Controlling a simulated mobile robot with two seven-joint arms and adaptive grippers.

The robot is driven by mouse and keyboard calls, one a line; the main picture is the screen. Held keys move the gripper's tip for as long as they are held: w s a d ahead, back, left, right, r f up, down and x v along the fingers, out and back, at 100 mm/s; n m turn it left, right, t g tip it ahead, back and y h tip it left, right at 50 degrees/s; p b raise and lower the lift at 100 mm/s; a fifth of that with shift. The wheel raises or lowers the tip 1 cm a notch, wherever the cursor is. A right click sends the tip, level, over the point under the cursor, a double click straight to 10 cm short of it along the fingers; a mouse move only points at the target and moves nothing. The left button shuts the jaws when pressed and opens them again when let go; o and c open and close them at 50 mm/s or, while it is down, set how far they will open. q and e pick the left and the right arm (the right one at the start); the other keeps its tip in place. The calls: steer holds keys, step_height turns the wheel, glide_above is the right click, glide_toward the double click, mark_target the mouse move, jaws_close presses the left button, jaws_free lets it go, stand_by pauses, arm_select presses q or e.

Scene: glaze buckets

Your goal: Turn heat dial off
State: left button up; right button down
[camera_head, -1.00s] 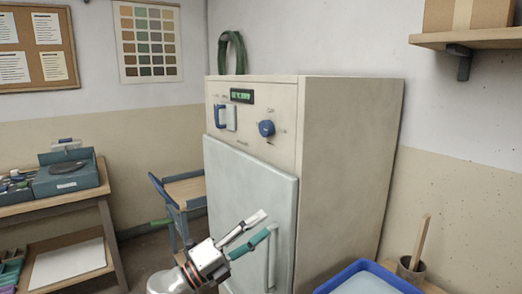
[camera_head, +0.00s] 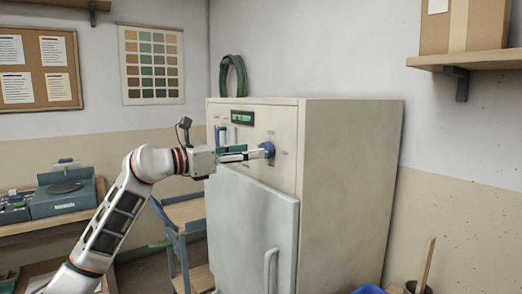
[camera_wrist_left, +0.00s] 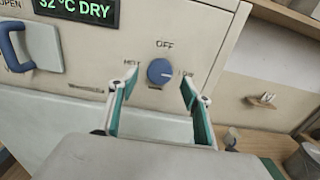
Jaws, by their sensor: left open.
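The heat dial (camera_head: 267,150) is a round blue knob on the front panel of a cream cabinet (camera_head: 345,185). In the left wrist view the dial (camera_wrist_left: 160,71) has a pale pointer mark toward the right, with "OFF" printed above it and "HOT" to its left. My left gripper (camera_head: 254,152) is at the dial in the head view. In the wrist view its two open fingers (camera_wrist_left: 156,92) stand on either side of the dial, with gaps between. I cannot tell how deep the fingertips reach. My right gripper does not show.
A blue handle (camera_wrist_left: 18,45) on a pale plate and a green display (camera_wrist_left: 78,8) reading "32 °C DRY" are left of the dial. The pale cabinet door (camera_head: 255,225) is shut below.

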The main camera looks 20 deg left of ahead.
mark_target(267, 150)
arm_select(q)
steer(key=x, duration=0.4)
steer(key=shift+w+d, duration=0.3)
steer(key=c, duration=1.1)
